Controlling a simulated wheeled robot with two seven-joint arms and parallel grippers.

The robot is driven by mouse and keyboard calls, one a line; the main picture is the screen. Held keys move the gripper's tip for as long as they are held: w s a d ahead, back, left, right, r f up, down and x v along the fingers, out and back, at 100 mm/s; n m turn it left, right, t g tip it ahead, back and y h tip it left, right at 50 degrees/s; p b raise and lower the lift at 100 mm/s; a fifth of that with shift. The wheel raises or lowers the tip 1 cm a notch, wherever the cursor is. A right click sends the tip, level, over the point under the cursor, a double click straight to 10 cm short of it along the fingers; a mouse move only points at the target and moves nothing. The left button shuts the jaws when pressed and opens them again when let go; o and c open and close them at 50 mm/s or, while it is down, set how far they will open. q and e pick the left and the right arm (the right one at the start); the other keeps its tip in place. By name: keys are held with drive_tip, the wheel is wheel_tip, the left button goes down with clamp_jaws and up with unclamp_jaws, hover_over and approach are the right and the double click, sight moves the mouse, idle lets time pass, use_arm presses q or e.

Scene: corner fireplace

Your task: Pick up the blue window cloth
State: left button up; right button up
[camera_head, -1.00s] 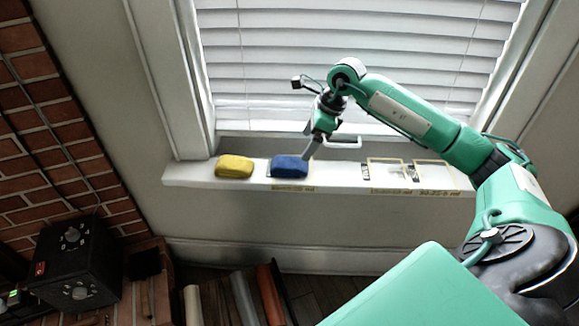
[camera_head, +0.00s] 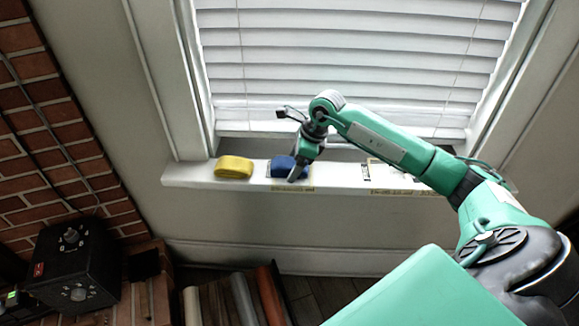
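The blue window cloth (camera_head: 281,166) lies folded on the white window sill (camera_head: 340,178), inside a marked outline. My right gripper (camera_head: 292,176) is over the cloth's right side and hides part of it. I cannot tell whether its fingers touch the cloth or how far apart they are. My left gripper is not in view.
A yellow cloth (camera_head: 234,167) lies on the sill to the left of the blue one. A window with white blinds (camera_head: 340,65) stands behind the sill. A black box with knobs (camera_head: 75,265) and several rolls or logs (camera_head: 243,298) are below left, beside a brick wall (camera_head: 50,125).

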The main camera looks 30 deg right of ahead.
sight(295, 162)
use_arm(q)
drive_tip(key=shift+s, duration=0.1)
use_arm(e)
drive_tip(key=c, duration=0.9)
drive_tip(key=shift+r, duration=0.1)
